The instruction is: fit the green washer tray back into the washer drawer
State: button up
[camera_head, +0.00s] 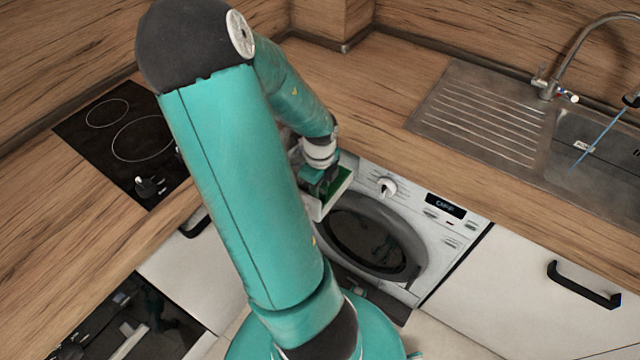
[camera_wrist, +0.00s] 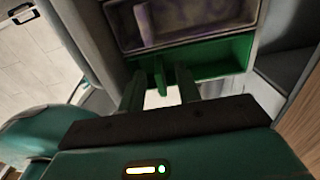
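The green washer tray (camera_wrist: 222,58) shows in the wrist view just beyond my fingers, with a grey-purple compartment (camera_wrist: 185,20) above it in the picture. In the head view the green tray (camera_head: 338,182) lies within the pale outline of the washer drawer (camera_head: 319,208), at the washer's upper left; how deep it sits I cannot tell. My gripper (camera_wrist: 160,82) has its two fingers apart, with a narrow green tab of the tray between them and gaps showing on both sides. In the head view my gripper (camera_head: 318,180) is over the tray, which it partly hides.
The white washer (camera_head: 455,235) has a round dark door and a dial (camera_head: 386,187). A wooden counter (camera_head: 375,85) runs above it. A hob (camera_head: 125,140) is at left, a sink (camera_head: 600,150) with a tap at right. A white cupboard (camera_head: 530,290) stands right of the washer.

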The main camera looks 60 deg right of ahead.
notch_tip(320, 180, up, 14)
dwell(0.7)
jog(key=shift+f, duration=0.1)
dwell(0.4)
jog(key=w+a+r+n+t, duration=0.1)
jog(key=w+a+r+n, duration=0.1)
jog(key=w+a+n, duration=0.3)
jog(key=w+a+r+n+t+y, duration=0.15)
jog(key=w+a+n, duration=0.25)
jog(key=a+n, duration=0.4)
jog(key=w+a+r+n+t, duration=0.1)
jog(key=w+a+r+n, duration=0.25)
jog(key=a+n, duration=0.25)
jog(key=s+a+r+n+t, duration=0.1)
jog(key=a+r+n, duration=0.2)
jog(key=a+n, duration=0.5)
jog(key=s+a+r+n+t+h, duration=0.1)
jog(key=a+r+n, duration=0.3)
jog(key=a+n, duration=0.5)
jog(key=shift+n, duration=0.9)
